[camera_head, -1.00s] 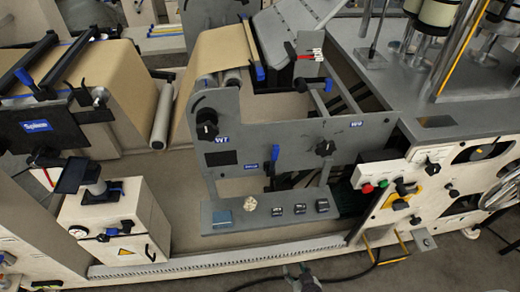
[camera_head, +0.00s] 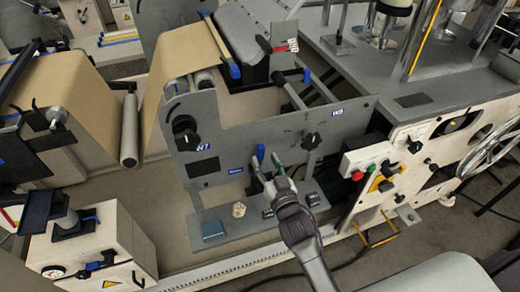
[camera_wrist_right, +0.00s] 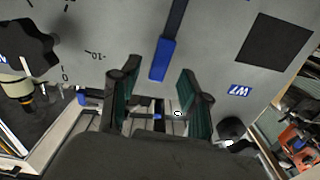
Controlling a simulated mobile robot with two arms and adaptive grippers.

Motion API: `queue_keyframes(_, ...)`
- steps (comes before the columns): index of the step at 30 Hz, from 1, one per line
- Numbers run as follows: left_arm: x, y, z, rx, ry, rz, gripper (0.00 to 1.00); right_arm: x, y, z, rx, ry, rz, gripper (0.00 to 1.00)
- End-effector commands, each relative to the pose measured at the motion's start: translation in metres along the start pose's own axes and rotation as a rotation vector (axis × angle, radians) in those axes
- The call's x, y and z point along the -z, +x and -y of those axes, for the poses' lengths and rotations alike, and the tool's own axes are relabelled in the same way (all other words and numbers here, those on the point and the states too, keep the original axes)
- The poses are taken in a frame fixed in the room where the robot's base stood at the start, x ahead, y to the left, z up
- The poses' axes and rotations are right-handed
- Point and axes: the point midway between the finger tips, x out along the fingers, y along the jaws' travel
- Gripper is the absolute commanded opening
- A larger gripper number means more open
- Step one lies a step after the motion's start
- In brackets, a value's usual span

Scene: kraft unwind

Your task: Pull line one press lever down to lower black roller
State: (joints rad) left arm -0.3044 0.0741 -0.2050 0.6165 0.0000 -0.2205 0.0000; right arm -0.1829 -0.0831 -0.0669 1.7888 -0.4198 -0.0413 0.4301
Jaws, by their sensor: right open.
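The press lever (camera_head: 261,153) has a blue handle and stands on the front of the grey W7 panel (camera_head: 225,140). My right gripper (camera_head: 264,163) is open and empty right in front of it. In the right wrist view, the lever's blue end (camera_wrist_right: 162,58) shows between and just beyond the two green-padded fingertips (camera_wrist_right: 155,80), apparently not gripped. Its dark shaft runs to the top edge of that view. I cannot pick out the black roller for certain. My left gripper is not in view.
A black knob (camera_head: 311,141) is on the panel to the right, another (camera_head: 186,133) to the left. A white control box (camera_head: 372,160) with coloured buttons stands to the right.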

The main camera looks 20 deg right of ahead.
Motion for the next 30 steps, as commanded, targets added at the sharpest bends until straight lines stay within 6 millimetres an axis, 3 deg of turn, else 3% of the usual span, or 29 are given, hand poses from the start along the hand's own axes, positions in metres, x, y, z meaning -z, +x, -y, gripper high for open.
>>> queue_keyframes(3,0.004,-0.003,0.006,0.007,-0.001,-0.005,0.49,0.001,0.023,0.000,0.000,0.001,-0.001,0.46)
queue_keyframes(9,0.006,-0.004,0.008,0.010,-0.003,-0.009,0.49,0.000,0.044,0.000,0.000,0.000,0.000,0.46)
queue_keyframes(20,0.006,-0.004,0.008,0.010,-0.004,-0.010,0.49,-0.001,0.048,0.000,0.000,0.001,0.001,0.46)
queue_keyframes(28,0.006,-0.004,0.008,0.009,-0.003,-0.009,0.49,-0.001,0.048,0.000,0.000,0.001,0.001,0.03)
queue_keyframes(30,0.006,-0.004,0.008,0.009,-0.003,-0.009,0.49,-0.001,0.048,0.000,0.000,0.001,0.001,0.00)
